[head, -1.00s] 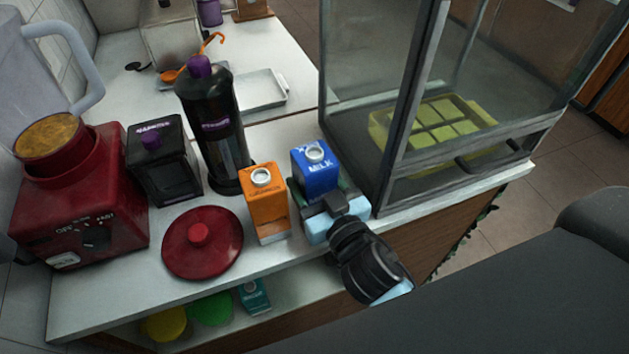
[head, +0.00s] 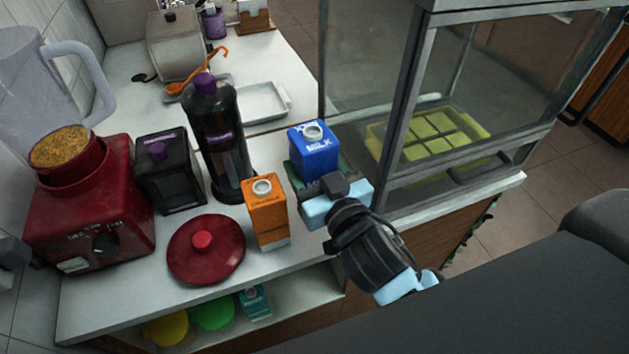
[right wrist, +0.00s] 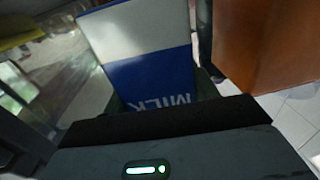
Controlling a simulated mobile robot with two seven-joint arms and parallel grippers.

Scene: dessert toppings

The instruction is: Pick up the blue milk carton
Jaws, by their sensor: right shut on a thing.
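The blue milk carton (head: 314,150) is upright at the right part of the white counter, close to the glass case. Its lower part is hidden by my right gripper (head: 318,178), which is shut on it from the front. I cannot tell clearly whether its base is off the counter. In the right wrist view the carton (right wrist: 150,65) fills the middle, blue and white with "MILK" lettering, held between the jaws.
An orange carton (head: 267,212) stands just left of the milk. A red lid (head: 206,250), a red blender base (head: 85,225), a black box (head: 168,175) and a dark bottle (head: 217,135) stand further left. The glass case (head: 400,120) rises close on the right.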

